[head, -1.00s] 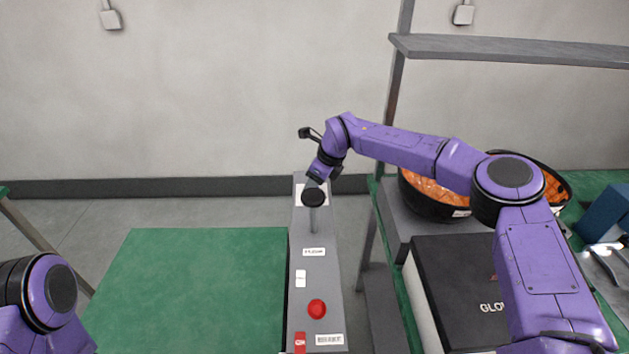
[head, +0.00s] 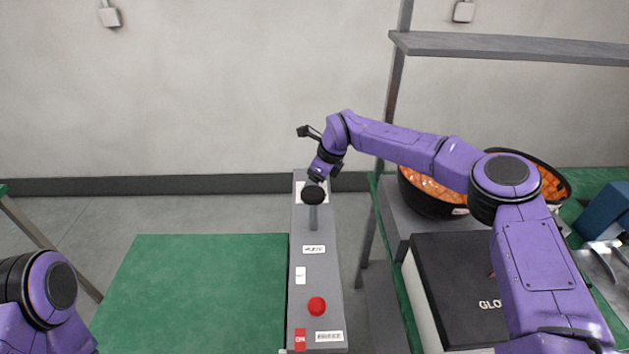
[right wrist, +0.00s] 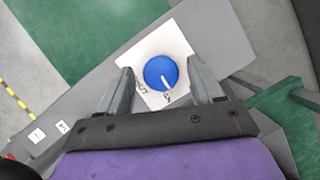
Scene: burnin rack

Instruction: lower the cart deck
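The green cart deck (head: 195,290) lies flat left of a grey control panel (head: 316,268). At the panel's far end a white plate (right wrist: 178,52) carries a round blue knob (right wrist: 161,73) with a white pointer line; its small lettering is hard to read. My right gripper (right wrist: 163,82) has a finger on each side of the knob, with small gaps seeming to show, so it looks open. In the head view my right gripper (head: 318,177) is over the plate, and the knob is hidden there. My left gripper is out of view; only part of that arm shows.
A black-topped lever (head: 313,195) stands on the panel close to my right gripper. A red button (head: 317,306) is nearer. At right, a bench holds a black box (head: 455,285) and a black bowl (head: 430,205) of orange pieces, below a grey shelf (head: 510,48).

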